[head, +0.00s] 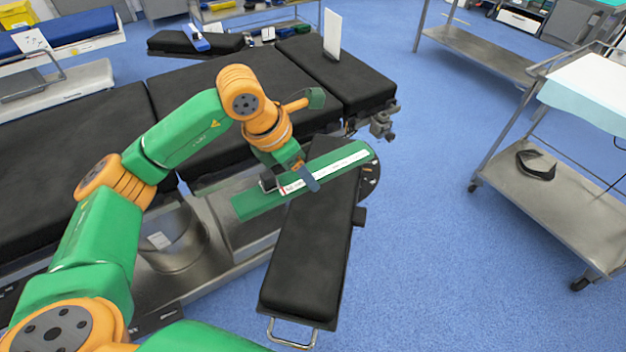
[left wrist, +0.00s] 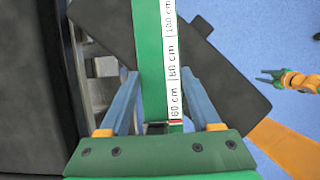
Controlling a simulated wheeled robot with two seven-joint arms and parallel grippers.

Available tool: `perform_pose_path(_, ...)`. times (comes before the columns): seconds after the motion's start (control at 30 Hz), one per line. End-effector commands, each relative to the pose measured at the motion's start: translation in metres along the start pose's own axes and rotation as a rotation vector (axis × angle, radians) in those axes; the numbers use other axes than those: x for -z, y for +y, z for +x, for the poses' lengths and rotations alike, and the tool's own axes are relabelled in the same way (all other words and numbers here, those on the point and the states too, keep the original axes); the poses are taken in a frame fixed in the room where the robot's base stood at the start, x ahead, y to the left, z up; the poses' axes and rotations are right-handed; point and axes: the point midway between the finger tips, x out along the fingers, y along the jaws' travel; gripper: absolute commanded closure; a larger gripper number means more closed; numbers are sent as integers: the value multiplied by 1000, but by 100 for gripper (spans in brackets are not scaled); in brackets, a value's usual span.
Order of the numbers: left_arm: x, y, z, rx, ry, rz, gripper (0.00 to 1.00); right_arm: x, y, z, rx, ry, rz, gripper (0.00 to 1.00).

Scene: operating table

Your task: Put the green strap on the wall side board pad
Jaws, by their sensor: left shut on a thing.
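The green strap (head: 250,201), with a white centimetre scale, is long and straight. My left gripper (head: 306,180) is shut on it. In the left wrist view the strap (left wrist: 149,60) runs upward between the fingers (left wrist: 162,98). A black board pad (head: 308,255) juts toward the front under the strap. I cannot tell whether they touch. Another black pad (head: 175,43) lies beyond the operating table, with a blue and white item (head: 200,40) on it. I cannot tell for sure which is the wall side one. My right gripper (left wrist: 272,76) shows small in the left wrist view, open and empty.
The black operating table (head: 230,80) lies behind the strap, with a white upright card (head: 332,35) near its far end. Blue floor between is clear.

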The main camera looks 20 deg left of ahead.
Motion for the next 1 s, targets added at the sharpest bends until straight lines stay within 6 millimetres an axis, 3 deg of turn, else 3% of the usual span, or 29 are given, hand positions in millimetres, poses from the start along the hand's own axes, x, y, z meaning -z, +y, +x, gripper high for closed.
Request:
perform_pose_path(0.2,-10,6,36,1,2,0,99,0,3,-4,-5,-1,-3,58)
perform_pose_path(0.33,1,6,57,0,3,-1,99,0,5,-11,-7,-2,-3,58)
perform_pose_path(0.73,4,6,67,-2,-1,0,99,-1,6,-4,-10,-3,-4,58)
perform_pose_path(0.77,4,6,66,-2,0,0,28,-1,6,-6,-10,-3,-4,58)
perform_pose_path(0.83,4,6,65,-2,0,0,9,-1,6,-7,-10,-3,-4,58)
perform_pose_path(1.0,4,6,65,-2,0,0,6,-1,6,-7,-10,-3,-3,58)
